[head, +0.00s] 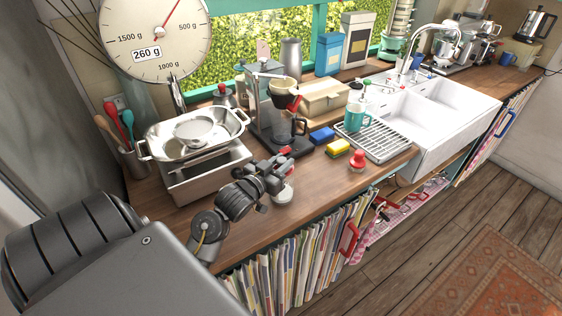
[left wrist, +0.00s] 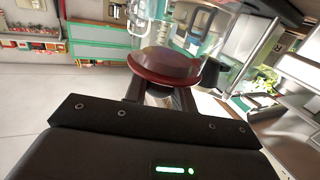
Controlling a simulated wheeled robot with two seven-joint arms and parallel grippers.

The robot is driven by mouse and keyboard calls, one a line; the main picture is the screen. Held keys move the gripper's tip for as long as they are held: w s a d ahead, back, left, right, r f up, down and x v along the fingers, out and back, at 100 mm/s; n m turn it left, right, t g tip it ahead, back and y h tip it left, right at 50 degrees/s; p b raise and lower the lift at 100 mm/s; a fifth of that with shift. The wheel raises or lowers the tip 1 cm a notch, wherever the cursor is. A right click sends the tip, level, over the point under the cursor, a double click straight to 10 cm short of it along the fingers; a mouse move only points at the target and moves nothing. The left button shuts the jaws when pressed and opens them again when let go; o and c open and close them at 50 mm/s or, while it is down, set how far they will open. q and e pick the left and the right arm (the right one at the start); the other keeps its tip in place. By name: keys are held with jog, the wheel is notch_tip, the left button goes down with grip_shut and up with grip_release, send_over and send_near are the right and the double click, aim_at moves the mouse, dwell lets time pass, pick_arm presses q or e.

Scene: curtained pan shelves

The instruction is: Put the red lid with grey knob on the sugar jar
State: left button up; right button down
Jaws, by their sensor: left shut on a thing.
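My left gripper (head: 286,160) reaches over the wooden counter and is shut on a red lid (head: 285,150), mostly hidden by the gripper in the head view. In the left wrist view the lid (left wrist: 165,66) is a dark red disc ahead of the fingers (left wrist: 160,92); I cannot make out its knob. A small pale jar (head: 283,192), perhaps the sugar jar, stands on the counter just below the gripper, partly covered by it. The lid is apart from this jar. Another red piece with a round knob (head: 357,160) is farther right near the counter edge. My right gripper is not in view.
A coffee maker (head: 275,110) stands behind the gripper. A scale with a metal pan (head: 195,132) is to the left. The counter's front edge is close.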

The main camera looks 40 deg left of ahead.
pick_arm(q)
jog(key=shift+f, duration=0.25)
jog(key=o, duration=1.1)
jog(key=shift+c, duration=0.2)
